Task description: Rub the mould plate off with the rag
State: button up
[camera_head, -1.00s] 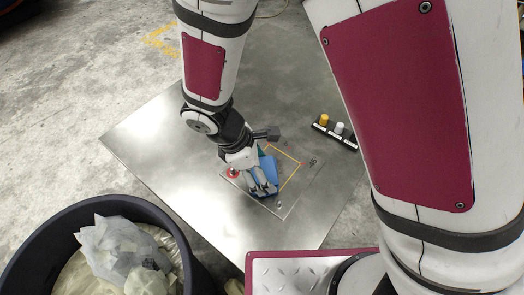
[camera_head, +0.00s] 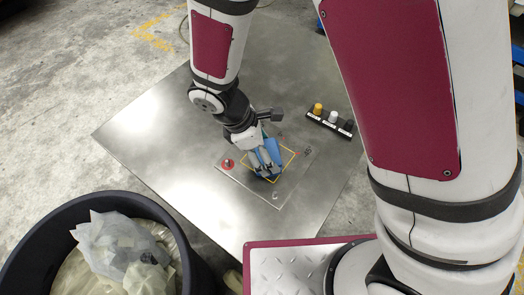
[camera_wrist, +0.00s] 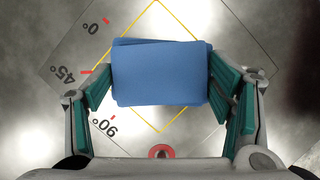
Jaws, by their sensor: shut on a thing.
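The mould plate (camera_head: 276,197) is a flat grey square on the metal table, with a yellow square outline. In the wrist view the plate (camera_wrist: 100,50) bears the marks 0°, 45° and 90°. The rag (camera_wrist: 160,73) is a blue folded cloth. It lies over the middle of the yellow outline and hides part of it; the head view shows the rag (camera_head: 273,149) under my fingers. My gripper (camera_head: 264,161) points down at the plate, shut on the rag, with a green-padded finger at each side. Contact between rag and plate cannot be told for sure.
A red round piece (camera_head: 228,163) sits at the plate's left corner. A black rack (camera_head: 331,126) with yellow, white and black-topped items stands to the right on the metal table (camera_head: 150,135). A black bin (camera_head: 40,240) with crumpled sheets stands at front left. The table's left side is clear.

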aim_at(275, 141)
jog(key=shift+w+d, duration=0.65)
jog(key=shift+w, duration=0.2)
jog(key=shift+w+d, duration=0.6)
jog(key=shift+w, duration=0.2)
jog(key=shift+f, duration=0.15)
jog(key=shift+s+a+f, duration=0.15)
jog(key=shift+s+a, duration=0.55)
jog(key=shift+s, duration=0.3)
jog(key=shift+s+a, duration=0.15)
jog(key=shift+s, duration=0.05)
jog(key=shift+c, duration=0.6)
jog(key=shift+s+a+r+p, duration=0.15)
jog(key=shift+s+a+p, duration=0.05)
jog(key=shift+s+a, duration=0.65)
jog(key=shift+s+a+r+p, duration=0.1)
jog(key=shift+s+a+p, duration=0.1)
jog(key=shift+s+a, duration=0.65)
jog(key=shift+s+d, duration=0.15)
jog(key=shift+d, duration=0.05)
